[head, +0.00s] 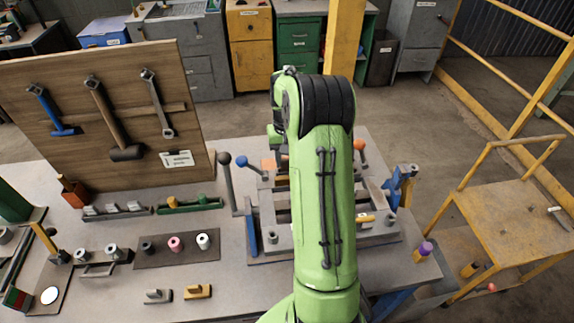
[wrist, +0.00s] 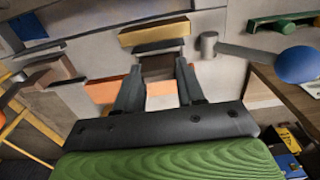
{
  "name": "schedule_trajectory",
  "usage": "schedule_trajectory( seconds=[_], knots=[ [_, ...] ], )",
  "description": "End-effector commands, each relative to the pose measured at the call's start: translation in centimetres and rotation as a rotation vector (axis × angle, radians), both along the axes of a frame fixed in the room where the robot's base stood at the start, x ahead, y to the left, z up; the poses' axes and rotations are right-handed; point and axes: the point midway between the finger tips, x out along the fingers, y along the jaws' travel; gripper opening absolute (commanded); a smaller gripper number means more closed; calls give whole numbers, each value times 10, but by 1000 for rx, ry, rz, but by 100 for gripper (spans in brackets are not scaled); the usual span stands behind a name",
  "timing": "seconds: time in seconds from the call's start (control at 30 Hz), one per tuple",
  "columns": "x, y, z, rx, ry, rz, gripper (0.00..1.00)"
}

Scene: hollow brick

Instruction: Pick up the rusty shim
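No piece is clearly marked as the rusty shim; the rusty-brown block (wrist: 159,64) between my fingertips in the wrist view may be it. My gripper (wrist: 160,68) shows in the wrist view with its two dark fingers apart, one on each side of that block. I cannot tell whether the fingers touch it. An orange strip (wrist: 161,88) shows between the fingers, nearer the palm. Another brown block (wrist: 48,74) lies to the left. In the head view my green arm hides the gripper and the middle of the fixture (head: 272,240).
A yellow bar (wrist: 155,32) lies just beyond the fingertips. A grey post (wrist: 208,44) and a lever with a blue knob (wrist: 297,64) stand to the right. In the head view a tool board (head: 60,95) stands at left, and a bench mat (head: 150,252) holds small rollers.

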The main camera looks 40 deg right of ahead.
Motion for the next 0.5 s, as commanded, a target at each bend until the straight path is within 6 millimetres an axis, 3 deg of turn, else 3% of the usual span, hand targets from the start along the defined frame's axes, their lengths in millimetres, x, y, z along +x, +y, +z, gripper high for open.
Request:
schedule_trajectory(
  seconds=[0.37,0.5],
  knots=[
    [0,0,2,1,1,0,8],
    [0,-1,27,-3,-3,0,8]
  ],
)
